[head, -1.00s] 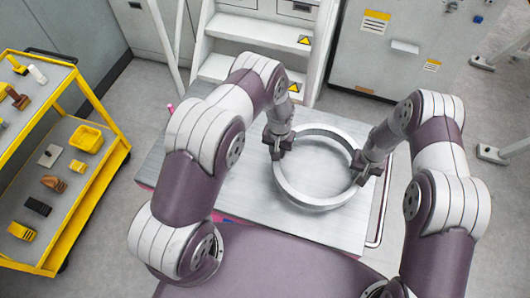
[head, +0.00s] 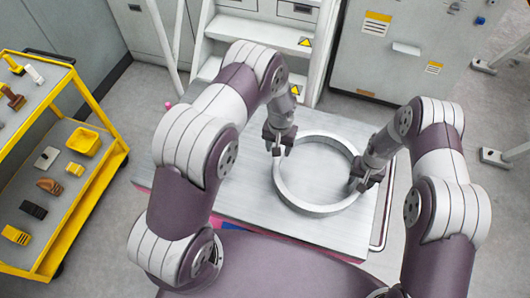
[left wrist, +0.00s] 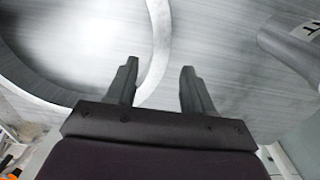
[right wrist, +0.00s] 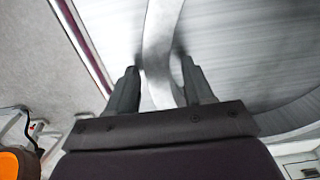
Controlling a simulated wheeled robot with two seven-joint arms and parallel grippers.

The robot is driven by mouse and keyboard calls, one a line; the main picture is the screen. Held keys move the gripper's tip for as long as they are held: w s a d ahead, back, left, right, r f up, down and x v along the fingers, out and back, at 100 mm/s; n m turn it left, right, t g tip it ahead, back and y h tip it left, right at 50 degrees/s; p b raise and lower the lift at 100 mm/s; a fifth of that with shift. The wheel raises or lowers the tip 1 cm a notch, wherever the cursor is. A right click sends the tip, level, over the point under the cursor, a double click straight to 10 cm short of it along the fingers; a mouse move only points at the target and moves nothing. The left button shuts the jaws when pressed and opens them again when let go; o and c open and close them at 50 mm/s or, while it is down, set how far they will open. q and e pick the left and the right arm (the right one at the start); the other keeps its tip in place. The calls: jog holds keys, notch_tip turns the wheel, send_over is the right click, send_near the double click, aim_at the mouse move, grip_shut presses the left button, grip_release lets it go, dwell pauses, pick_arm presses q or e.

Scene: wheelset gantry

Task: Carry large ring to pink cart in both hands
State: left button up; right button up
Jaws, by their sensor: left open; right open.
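The large ring (head: 312,208) is a plain grey metal ring lying flat on the metal top of the cart (head: 240,190), whose edge shows pink below. My left gripper (head: 279,150) is open at the ring's upper left rim. In the left wrist view the ring's wall (left wrist: 160,45) passes between the two open fingers (left wrist: 158,82), closer to the left one. My right gripper (head: 364,184) is open at the ring's right rim. In the right wrist view the ring's wall (right wrist: 160,50) runs between its open fingers (right wrist: 158,85).
A yellow trolley (head: 105,175) with tools and a yellow bin (head: 84,142) stands at the left. White steps (head: 255,50) and a grey cabinet (head: 400,70) stand behind the cart. A metal rail (head: 384,215) runs along the cart's right side. The cart top left of the ring is clear.

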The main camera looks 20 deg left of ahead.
jog(key=shift+s, duration=0.1)
jog(key=shift+r, duration=0.15)
pick_arm(q)
notch_tip(320, 180, up, 6)
pick_arm(e)
notch_tip(320, 180, up, 12)
pick_arm(q)
jog(key=shift+r, duration=0.1)
dwell(0.3)
